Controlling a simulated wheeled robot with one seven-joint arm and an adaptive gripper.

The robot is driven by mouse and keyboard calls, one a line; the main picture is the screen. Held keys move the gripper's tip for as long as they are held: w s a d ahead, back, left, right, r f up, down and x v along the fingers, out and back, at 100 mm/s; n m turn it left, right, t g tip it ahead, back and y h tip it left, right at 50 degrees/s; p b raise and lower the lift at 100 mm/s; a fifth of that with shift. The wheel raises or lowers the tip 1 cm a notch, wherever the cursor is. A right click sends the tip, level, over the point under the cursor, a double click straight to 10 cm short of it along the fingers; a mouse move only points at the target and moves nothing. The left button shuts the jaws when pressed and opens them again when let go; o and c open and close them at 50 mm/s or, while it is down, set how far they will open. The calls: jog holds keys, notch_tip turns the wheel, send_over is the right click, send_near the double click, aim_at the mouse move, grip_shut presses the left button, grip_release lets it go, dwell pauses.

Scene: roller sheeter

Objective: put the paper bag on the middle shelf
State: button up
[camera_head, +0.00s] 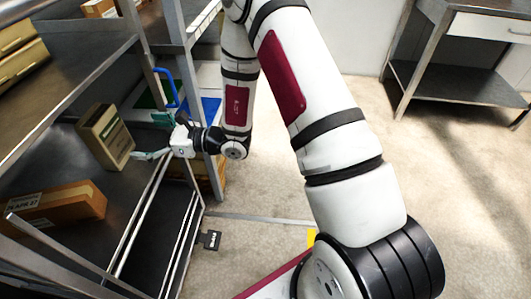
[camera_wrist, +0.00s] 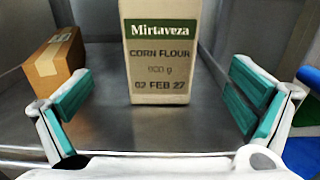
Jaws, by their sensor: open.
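The paper bag (camera_head: 105,138) is beige with a green label band. It stands on the grey metal middle shelf (camera_head: 62,160), with another shelf above and one below. In the wrist view the bag (camera_wrist: 165,62) is upright, and its front reads "Mirtaveza corn flour"; its top is cut off. My gripper (camera_head: 150,136) is at the shelf's front edge, facing the bag. In the wrist view my gripper (camera_wrist: 160,105) is open and empty, teal pads wide apart. The bag is beyond the fingertips, centred between them, with no contact visible.
A brown cardboard box (camera_head: 55,205) lies on the same shelf, left of the bag in the wrist view. A rack upright (camera_head: 190,75) stands close beside my gripper. Blue and green things (camera_head: 165,92) are behind it. A metal table (camera_head: 465,60) stands far right; floor between is clear.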

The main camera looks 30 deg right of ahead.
jog(key=s+a+r+n+g+y, duration=0.1)
jog(key=s+a+r+n+g, duration=0.1)
jog(key=s+r+n+g, duration=0.45)
jog(key=s+a+r+n+g+y, duration=0.1)
jog(key=s+a+r+n+g, duration=0.25)
jog(key=s+r+n, duration=0.5)
jog(key=s+d+r+n+g+h, duration=0.2)
jog(key=s+h, duration=0.1)
jog(key=s, duration=0.4)
jog(key=s+d+r+n+g+h, duration=0.2)
jog(key=s+n, duration=0.1)
jog(key=s, duration=0.4)
jog(key=s+d+n+t+h, duration=0.1)
jog(key=s+d+n+h, duration=0.1)
jog(key=s+d+h, duration=0.3)
jog(key=s+d+f+n+t+h, duration=0.1)
jog(key=s+d+h, duration=0.5)
jog(key=d, duration=0.8)
jog(key=s+n+t, duration=0.1)
jog(key=s+n, duration=0.1)
jog(key=shift+s+d+f+n, duration=0.15)
jog(key=shift+f+n, duration=0.05)
jog(key=shift+n, duration=0.1)
